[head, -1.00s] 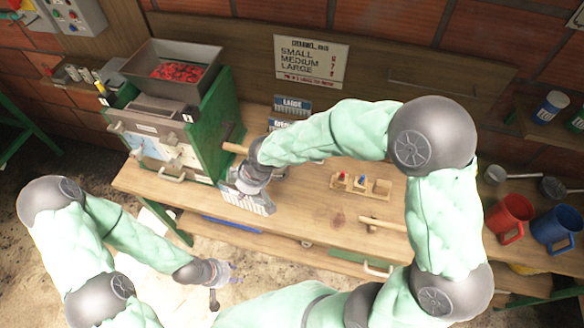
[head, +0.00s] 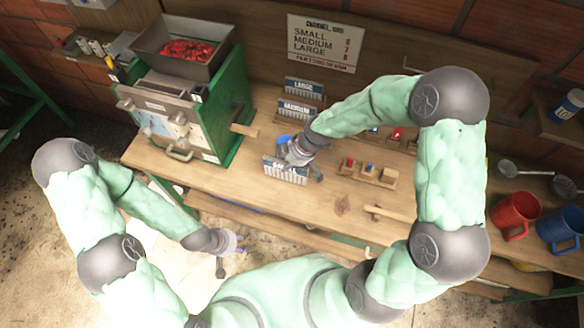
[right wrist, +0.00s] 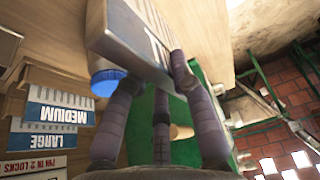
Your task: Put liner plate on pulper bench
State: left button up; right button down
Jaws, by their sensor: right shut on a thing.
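My right gripper (head: 300,155) is shut on a liner plate (head: 285,172) with a blue label strip and white ribs. The label is partly covered by my fingers. The plate is over the front part of the wooden bench (head: 235,178); I cannot tell whether it touches. In the right wrist view my fingers (right wrist: 160,80) grip the grey-white plate (right wrist: 130,38). Two more plates, labelled LARGE (head: 303,88) and MEDIUM (head: 298,108), stand at the back of the bench. My left gripper (head: 232,243) hangs low in front of the bench, empty; its finger opening is unclear.
The green pulper (head: 225,120) with a hopper of red cherries (head: 188,50) stands left. A blue round item (head: 283,140) is behind the held plate. A small wooden block rack (head: 368,174) and a wooden-handled tool (head: 385,213) lie to the right, with red (head: 515,212) and blue (head: 562,228) jugs beyond.

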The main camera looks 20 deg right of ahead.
jog(key=f, duration=0.1)
jog(key=d+f, duration=0.1)
jog(key=f, duration=0.2)
jog(key=shift+w+d+f, duration=0.25)
jog(key=shift+f, duration=0.15)
jog(key=shift+f+b, duration=0.15)
jog(key=shift+b, duration=0.15)
jog(key=c, duration=1.1)
grip_release()
jog(key=shift+s, duration=0.1)
jog(key=shift+o, duration=0.2)
